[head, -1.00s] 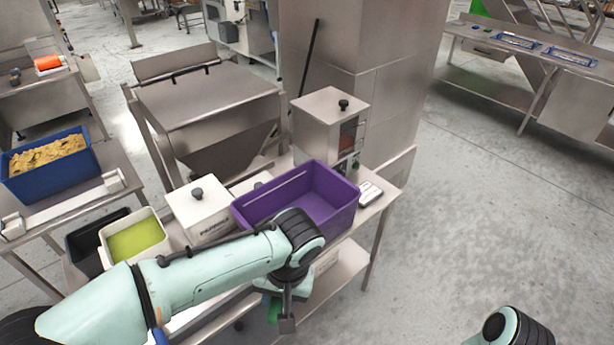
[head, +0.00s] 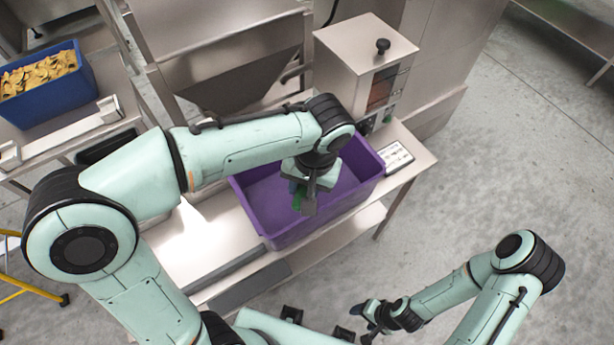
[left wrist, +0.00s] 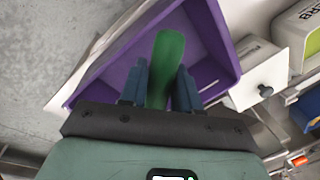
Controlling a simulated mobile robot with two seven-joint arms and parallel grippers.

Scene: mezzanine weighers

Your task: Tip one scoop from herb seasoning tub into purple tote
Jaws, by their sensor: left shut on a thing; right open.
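The purple tote (head: 272,228) stands on the steel bench, its opening partly covered by my left arm. My left gripper (head: 306,196) is over the tote, shut on a green scoop (head: 297,198). The scoop also shows in the left wrist view (left wrist: 168,62), between the two fingers and over the tote (left wrist: 213,35). Whether it carries seasoning I cannot tell. The herb seasoning tub (left wrist: 293,28), pale with green contents and part of its label showing, is at the upper right of the left wrist view. My right gripper (head: 370,322) is open, low and away from the bench.
A steel dispenser box (head: 362,62) with a black knob stands behind the tote. A small white keypad unit (head: 398,158) is to the tote's right. A blue bin of yellow chips (head: 45,88) is at far left. Floor on the right is clear.

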